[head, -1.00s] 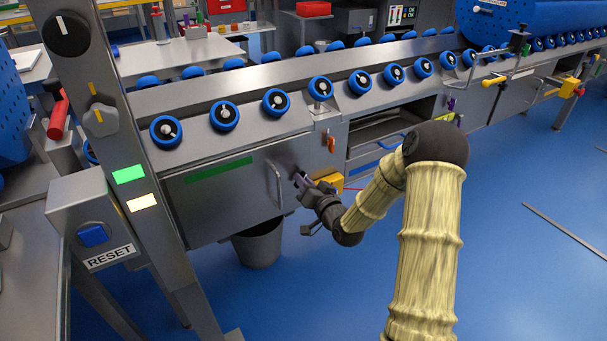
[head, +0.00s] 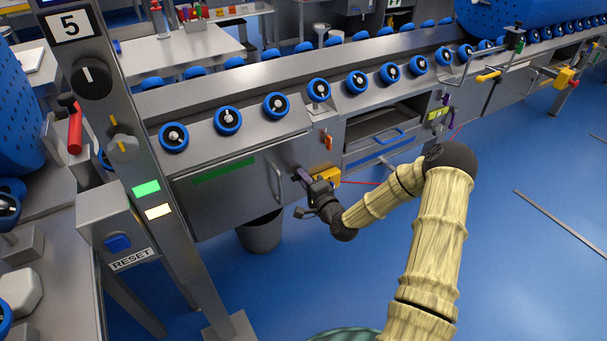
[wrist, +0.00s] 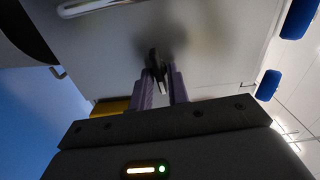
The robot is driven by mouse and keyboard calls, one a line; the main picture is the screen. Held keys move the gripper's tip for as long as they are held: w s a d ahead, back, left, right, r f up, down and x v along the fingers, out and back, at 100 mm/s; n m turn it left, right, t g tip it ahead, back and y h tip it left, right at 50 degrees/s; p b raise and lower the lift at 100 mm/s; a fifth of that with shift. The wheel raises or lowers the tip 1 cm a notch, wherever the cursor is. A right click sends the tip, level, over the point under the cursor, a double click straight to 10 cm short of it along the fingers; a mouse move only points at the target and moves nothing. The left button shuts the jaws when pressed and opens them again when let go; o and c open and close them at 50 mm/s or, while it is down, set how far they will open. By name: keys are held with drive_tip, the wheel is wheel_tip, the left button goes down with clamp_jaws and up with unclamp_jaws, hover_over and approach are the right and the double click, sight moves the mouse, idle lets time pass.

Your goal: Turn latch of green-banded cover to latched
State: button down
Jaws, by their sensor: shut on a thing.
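The green-banded cover (head: 232,200) is a grey metal panel, closed flat on the front of the roller line, with a green band (head: 223,171) near its top edge and a bar handle (head: 278,182) at its right. My gripper (head: 303,175) is at the cover's right edge, just right of the handle. In the wrist view my gripper (wrist: 162,84) has its two purple fingers closed around a small dark latch (wrist: 156,62) that stands out from the grey panel. The fingers hide part of the latch, and I cannot read its exact angle.
A yellow block (head: 327,175) sits close to the right of my gripper, with an orange lever (head: 328,142) above it. An open bay with a blue handle (head: 388,137) is farther right. A grey bin (head: 260,233) stands below the cover.

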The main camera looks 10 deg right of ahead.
drive_tip(key=shift+a+m, duration=0.1)
drive_tip(key=shift+m, duration=0.3)
drive_tip(key=c, duration=1.4)
unclamp_jaws()
drive_tip(key=p+v, duration=0.3)
drive_tip(key=v, duration=1.4)
drive_tip(key=shift+s+p, duration=0.2)
drive_tip(key=shift+p, duration=0.15)
